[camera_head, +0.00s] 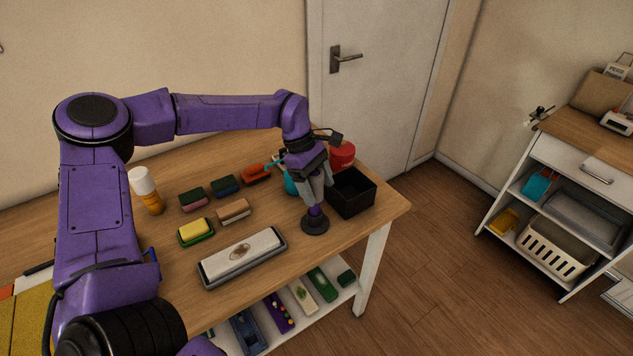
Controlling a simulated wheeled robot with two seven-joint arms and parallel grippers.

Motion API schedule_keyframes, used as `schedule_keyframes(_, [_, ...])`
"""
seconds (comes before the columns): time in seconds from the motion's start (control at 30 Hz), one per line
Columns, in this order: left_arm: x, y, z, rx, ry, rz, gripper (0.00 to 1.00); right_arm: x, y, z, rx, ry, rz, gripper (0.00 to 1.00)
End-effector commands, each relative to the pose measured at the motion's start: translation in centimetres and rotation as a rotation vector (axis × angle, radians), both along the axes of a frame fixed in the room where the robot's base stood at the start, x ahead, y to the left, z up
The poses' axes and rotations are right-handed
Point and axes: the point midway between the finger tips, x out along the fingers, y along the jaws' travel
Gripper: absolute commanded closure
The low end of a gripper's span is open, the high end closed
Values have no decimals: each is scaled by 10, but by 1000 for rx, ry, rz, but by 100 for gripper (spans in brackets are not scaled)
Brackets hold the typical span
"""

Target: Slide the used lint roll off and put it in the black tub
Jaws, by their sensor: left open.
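The black tub (357,202) is an open square box near the right end of the wooden table. Just left of it, a dark round base with a purple upright part (315,223) stands on the table. My left gripper (316,194) points down directly above this upright part, its grey fingers open. The fingers cover whatever is at the top of the upright part, so I cannot make out the lint roll or tell whether they touch it. My right gripper is not in view.
A red container (341,155) stands behind the tub, and a teal item (291,183) is partly hidden behind my gripper. A long white-topped grey block (243,258), several brushes and sponges, and a white-capped bottle (146,190) occupy the table. A shelf unit (560,165) stands at right.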

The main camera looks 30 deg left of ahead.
Motion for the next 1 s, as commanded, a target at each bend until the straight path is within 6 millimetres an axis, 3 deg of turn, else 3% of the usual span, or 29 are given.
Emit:
schedule_keyframes(0.2, [0, 0, -1, 0, -1, 0, 26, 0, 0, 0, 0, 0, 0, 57])
schedule_keyframes(0.27, [0, 0, -1, 0, -1, 0, 42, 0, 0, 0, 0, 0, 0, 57])
schedule_keyframes(0.37, [0, 0, -1, 0, -1, 0, 74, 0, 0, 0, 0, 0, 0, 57])
schedule_keyframes(0.4, [0, 0, -1, 0, -1, 0, 80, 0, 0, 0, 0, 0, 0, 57])
schedule_keyframes(1.0, [0, 0, 8, 0, -1, 0, 80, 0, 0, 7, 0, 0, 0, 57])
